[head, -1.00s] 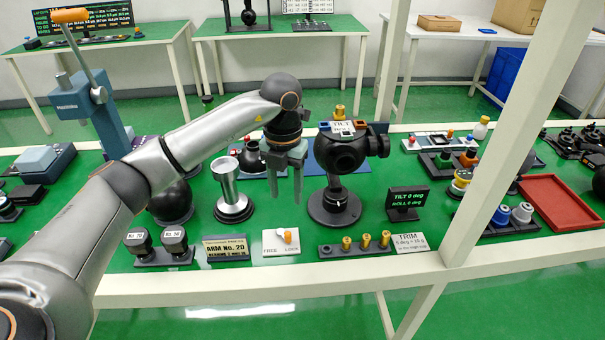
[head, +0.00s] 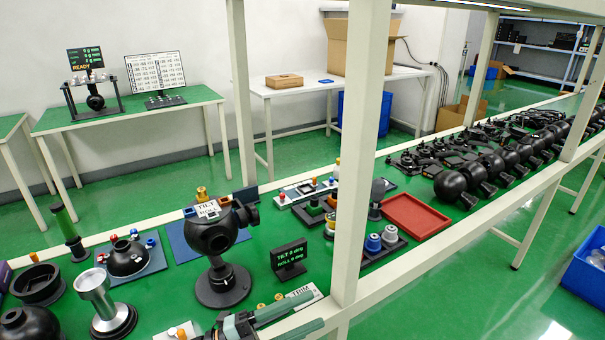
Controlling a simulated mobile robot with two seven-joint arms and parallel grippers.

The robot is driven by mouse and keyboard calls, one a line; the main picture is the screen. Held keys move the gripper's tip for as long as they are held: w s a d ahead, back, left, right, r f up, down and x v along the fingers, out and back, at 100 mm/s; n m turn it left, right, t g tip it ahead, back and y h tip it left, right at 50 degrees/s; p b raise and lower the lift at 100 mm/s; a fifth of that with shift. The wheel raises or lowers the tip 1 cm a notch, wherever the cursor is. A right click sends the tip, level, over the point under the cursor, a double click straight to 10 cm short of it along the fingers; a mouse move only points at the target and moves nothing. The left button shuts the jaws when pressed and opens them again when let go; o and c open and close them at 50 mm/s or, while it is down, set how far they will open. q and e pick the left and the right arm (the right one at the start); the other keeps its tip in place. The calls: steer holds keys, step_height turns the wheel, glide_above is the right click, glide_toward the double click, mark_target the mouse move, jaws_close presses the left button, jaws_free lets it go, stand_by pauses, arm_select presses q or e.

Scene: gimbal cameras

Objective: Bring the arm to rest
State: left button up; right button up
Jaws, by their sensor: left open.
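My left gripper (head: 314,309) is at the bottom edge of the head view, low and near the front of the bench. Its two grey-green fingers point right, apart, with nothing seen between them. The rest of the left arm is mostly below the picture. The black gimbal camera (head: 212,238) stands upright on its round base behind the gripper, with a tilt and roll label and a brass knob on top. A small display (head: 289,260) reading tilt 0 deg and roll 0 deg stands beside it. My right gripper is not in view.
A white post (head: 357,150) rises just right of the gripper. The trim plate (head: 303,294) is close behind the fingers. A silver stand (head: 105,300) is at left. A red tray (head: 415,217) and several black camera balls (head: 458,188) lie further right along the bench.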

arm_select(q)
steer(key=a+f+n+t+y+p, duration=0.1)
steer(key=a+f+n+t+y, duration=0.95)
steer(key=n, duration=0.75)
steer(key=s+a+f+n+g+y, duration=0.3)
steer(key=s+f+g, duration=0.1)
steer(key=s+f, duration=0.3)
steer(key=s+a+f+n+g+y+p, duration=0.1)
steer(key=s+a+f+n+g+y, duration=0.2)
steer(key=s+f, duration=0.4)
steer(key=shift+s+f+n+g+y, duration=0.3)
steer(key=shift+s+f+g+y, duration=0.1)
steer(key=shift+f+g, duration=0.25)
steer(key=shift+a, duration=0.1)
